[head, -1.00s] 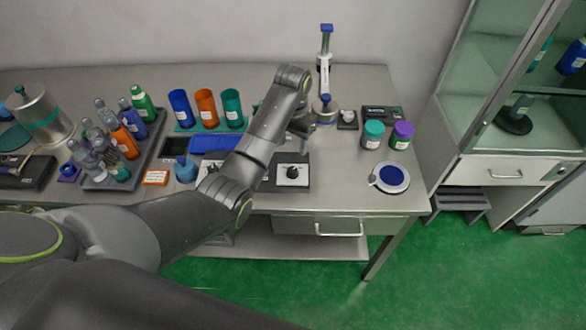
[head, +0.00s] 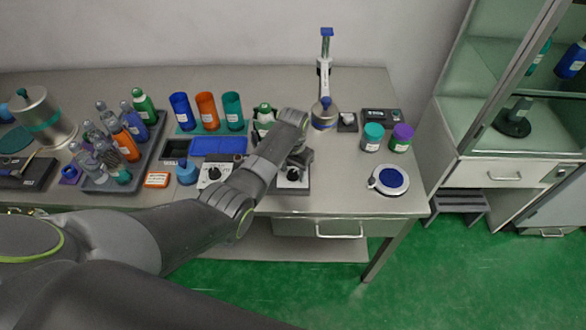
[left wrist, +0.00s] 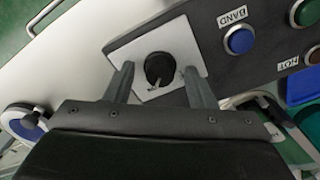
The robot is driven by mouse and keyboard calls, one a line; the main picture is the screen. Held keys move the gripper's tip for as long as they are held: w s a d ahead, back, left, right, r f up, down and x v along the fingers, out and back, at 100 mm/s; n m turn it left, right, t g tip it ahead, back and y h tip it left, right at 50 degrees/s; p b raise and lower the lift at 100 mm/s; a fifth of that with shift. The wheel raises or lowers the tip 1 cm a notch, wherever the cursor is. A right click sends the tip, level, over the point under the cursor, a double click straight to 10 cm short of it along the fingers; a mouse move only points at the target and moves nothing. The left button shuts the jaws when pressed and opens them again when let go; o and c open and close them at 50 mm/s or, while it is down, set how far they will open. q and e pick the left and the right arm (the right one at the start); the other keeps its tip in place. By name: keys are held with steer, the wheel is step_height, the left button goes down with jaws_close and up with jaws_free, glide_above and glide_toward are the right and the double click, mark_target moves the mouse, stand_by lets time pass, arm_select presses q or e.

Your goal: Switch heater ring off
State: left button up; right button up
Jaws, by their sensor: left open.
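A black rotary knob (left wrist: 160,67) sits on a white plate (left wrist: 189,50) on a dark control panel (left wrist: 222,30). In the head view the knob (head: 293,175) shows just below my left gripper (head: 294,163). In the left wrist view the open fingers (left wrist: 157,80) stand on either side of the knob, with visible gaps. I cannot tell whether they reach down to its level. A blue button (left wrist: 239,40) labelled BAND and a brownish button labelled HOT (left wrist: 313,56) are on the same panel. My right gripper is not in view.
Blue, orange and teal cups (head: 206,110) stand behind. A white stand with a blue base (head: 324,112) is at the back. Two capped jars (head: 372,138) and a round blue-topped dish (head: 389,180) are to the right.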

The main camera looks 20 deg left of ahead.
arm_select(q)
steer(key=c, duration=1)
steer(key=shift+o, duration=0.2)
